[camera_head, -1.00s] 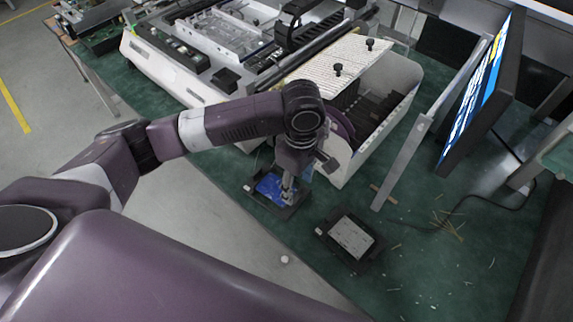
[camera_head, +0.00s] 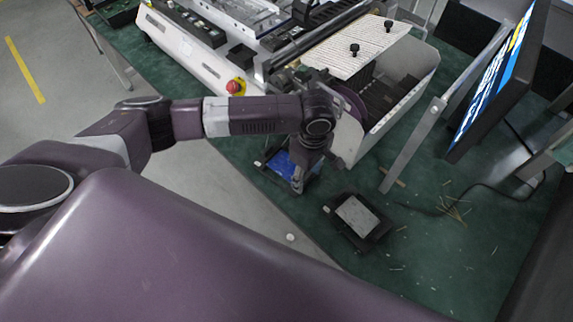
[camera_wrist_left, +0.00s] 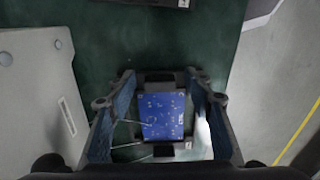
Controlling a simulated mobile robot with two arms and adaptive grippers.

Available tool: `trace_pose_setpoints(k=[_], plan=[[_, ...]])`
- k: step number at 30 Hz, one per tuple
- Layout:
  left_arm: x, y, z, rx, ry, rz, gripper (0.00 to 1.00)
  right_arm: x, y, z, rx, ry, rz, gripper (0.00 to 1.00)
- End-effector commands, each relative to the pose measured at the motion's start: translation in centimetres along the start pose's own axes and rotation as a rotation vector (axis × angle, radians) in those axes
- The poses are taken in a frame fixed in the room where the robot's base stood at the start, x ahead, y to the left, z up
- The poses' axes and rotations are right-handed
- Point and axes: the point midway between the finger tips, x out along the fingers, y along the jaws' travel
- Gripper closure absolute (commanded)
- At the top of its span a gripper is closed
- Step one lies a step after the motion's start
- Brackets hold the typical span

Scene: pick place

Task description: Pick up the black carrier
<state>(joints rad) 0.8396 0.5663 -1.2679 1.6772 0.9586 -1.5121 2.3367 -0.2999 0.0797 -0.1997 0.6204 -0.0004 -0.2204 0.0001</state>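A black carrier (camera_head: 264,166) with a blue circuit board lies on the green table below my left gripper (camera_head: 297,187). In the left wrist view the same black carrier (camera_wrist_left: 158,76) shows between the two fingers of my left gripper (camera_wrist_left: 160,84), with its blue board in the middle. The fingers are spread, one on each side. I cannot tell whether they touch the carrier. In the head view the gripper hides part of the carrier. My right gripper is not in view.
A second black carrier (camera_head: 377,234) with a grey plate lies to the right. A white machine box (camera_head: 386,116) stands just behind, with a metal post (camera_head: 412,150) and a monitor (camera_head: 492,88) to its right. The table's front edge is close to both carriers.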

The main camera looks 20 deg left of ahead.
Motion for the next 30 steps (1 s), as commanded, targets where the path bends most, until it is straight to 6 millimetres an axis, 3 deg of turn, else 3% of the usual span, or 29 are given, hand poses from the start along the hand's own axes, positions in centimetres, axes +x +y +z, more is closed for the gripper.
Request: trace_pose_setpoints(k=[1, 11, 23, 30], plan=[[0.0, 0.0, 0.0, 0.000, 0.000, 0.000, 0.61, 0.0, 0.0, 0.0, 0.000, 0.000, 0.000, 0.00], [0.0, 0.0, 0.0, 0.000, 0.000, 0.000, 0.97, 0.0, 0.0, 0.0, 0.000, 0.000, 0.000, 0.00], [-0.9, 0.1, 0.1, 0.001, -0.002, 0.002, 0.97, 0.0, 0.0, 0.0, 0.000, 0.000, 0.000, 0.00], [-4.9, 0.2, 0.1, 0.002, -0.003, 0.006, 0.97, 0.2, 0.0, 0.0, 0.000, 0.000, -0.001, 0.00]])
